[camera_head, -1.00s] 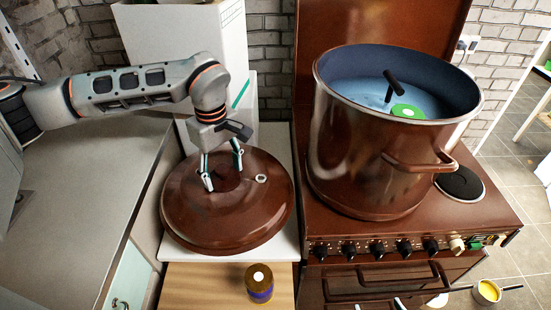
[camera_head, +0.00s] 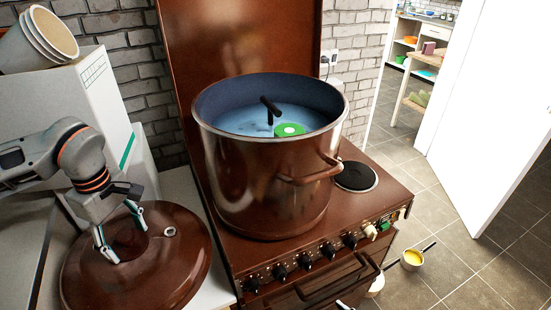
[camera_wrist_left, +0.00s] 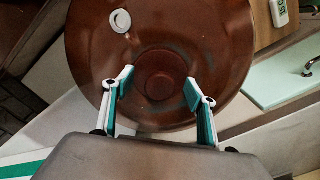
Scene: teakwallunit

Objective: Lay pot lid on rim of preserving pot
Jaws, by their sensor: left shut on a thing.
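The pot lid (camera_head: 178,262) is a large, round, brown disc with a small pale ring near its edge, at the lower left of the head view. My left gripper (camera_head: 119,230) points down at its middle and is shut on its raised knob. In the left wrist view, the fingers (camera_wrist_left: 158,88) stand either side of the knob, with the lid (camera_wrist_left: 225,55) filling the upper middle. The preserving pot (camera_head: 265,185) stands open on the stove, to the right of the lid, with blue inside. I cannot tell whether the lid touches the surface below. My right gripper is not in view.
A black-handled thing and a green-and-white ring (camera_head: 289,130) show inside the pot's opening. A white box (camera_head: 50,100) with stacked cups (camera_head: 40,38) stands behind my left arm. The brown stove (camera_head: 385,190) has a free black burner (camera_head: 355,176).

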